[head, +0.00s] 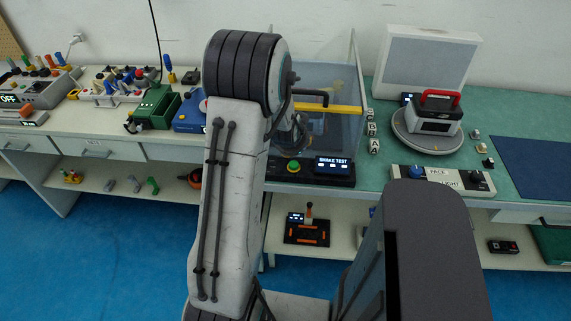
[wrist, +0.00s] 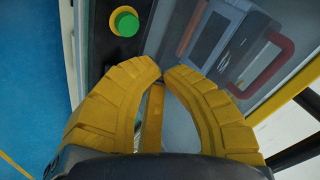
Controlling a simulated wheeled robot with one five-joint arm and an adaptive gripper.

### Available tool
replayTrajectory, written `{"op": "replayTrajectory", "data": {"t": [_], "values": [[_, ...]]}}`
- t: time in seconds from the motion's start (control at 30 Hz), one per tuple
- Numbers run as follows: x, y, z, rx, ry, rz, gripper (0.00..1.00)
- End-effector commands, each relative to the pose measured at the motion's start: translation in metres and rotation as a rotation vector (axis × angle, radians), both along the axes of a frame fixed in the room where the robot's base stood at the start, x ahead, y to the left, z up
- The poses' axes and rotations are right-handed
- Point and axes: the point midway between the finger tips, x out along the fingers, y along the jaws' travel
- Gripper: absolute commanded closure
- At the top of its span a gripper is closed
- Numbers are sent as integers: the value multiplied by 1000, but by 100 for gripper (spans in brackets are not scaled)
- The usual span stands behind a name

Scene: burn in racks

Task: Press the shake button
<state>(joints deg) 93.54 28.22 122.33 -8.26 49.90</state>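The green button (head: 293,165) with a yellow ring sits on the left part of the black panel (head: 312,180) with a lit SHAKE TEST display (head: 333,165). In the wrist view the button (wrist: 126,23) is at the upper left, ahead and left of my fingertips and apart from them. My gripper (wrist: 162,72) has two curved yellow fingers with tips almost meeting. A yellow strip (wrist: 152,115) shows in the gap behind the tips; I cannot tell that the fingers touch it. In the head view my arm hides most of the gripper.
A clear-walled box (head: 340,85) with a yellow bar (head: 335,107) stands behind the panel. A red-handled device (head: 436,115) rests on a round plate to the right. Lettered cubes (head: 373,130) and a knob panel (head: 442,180) stand nearby. Blue floor (head: 110,260) is clear at left.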

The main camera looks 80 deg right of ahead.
Motion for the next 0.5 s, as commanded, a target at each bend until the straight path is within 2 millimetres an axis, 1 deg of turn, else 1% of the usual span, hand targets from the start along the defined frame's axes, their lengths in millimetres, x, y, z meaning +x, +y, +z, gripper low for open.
{"op": "replayTrajectory", "data": {"t": [0.1,0.3,0.5], "values": [[-1,-9,8,-55,-41,-54,100],[-1,-22,19,-131,-118,-144,100],[-2,-25,22,-155,-179,-211,100]]}}
